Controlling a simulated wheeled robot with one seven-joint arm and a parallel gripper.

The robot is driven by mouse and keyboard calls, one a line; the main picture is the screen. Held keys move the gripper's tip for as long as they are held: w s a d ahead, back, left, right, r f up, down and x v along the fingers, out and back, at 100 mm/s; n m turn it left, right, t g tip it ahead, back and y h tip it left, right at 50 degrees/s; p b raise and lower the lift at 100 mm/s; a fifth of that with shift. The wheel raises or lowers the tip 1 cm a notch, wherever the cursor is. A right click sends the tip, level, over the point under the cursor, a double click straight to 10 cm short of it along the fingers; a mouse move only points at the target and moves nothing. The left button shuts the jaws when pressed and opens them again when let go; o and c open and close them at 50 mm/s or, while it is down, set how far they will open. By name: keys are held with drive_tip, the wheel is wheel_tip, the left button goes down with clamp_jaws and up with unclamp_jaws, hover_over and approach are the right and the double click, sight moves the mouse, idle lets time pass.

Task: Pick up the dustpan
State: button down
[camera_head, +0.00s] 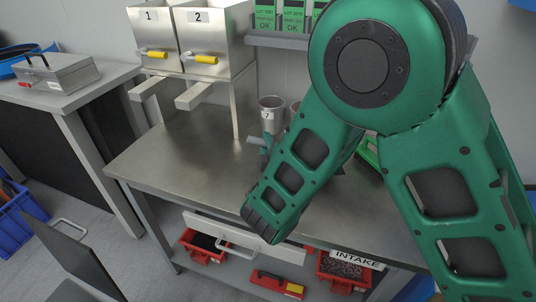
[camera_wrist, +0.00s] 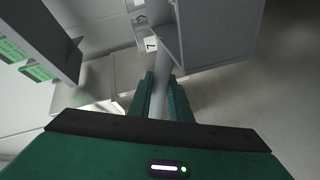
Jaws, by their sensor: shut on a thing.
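In the wrist view my gripper (camera_wrist: 162,88) is shut on the grey handle of a flat-sided grey pan, the dustpan (camera_wrist: 222,28). The handle passes up between the two green fingers, and the pan extends up and to the right, cut off by the top edge. In the head view my green arm reaches over the steel table and covers most of the gripper and dustpan, so I cannot tell there how far the dustpan is from the tabletop.
The steel table (camera_head: 180,150) is bare at its left. Hoppers 1 (camera_head: 150,35) and 2 (camera_head: 205,38) stand back left. Red bins (camera_head: 203,247) sit below.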

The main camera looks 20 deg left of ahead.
drive_tip(key=shift+f, duration=2.15)
drive_tip(key=c, duration=1.6)
unclamp_jaws()
drive_tip(key=shift+c, duration=0.2)
drive_tip(key=v, duration=1.2)
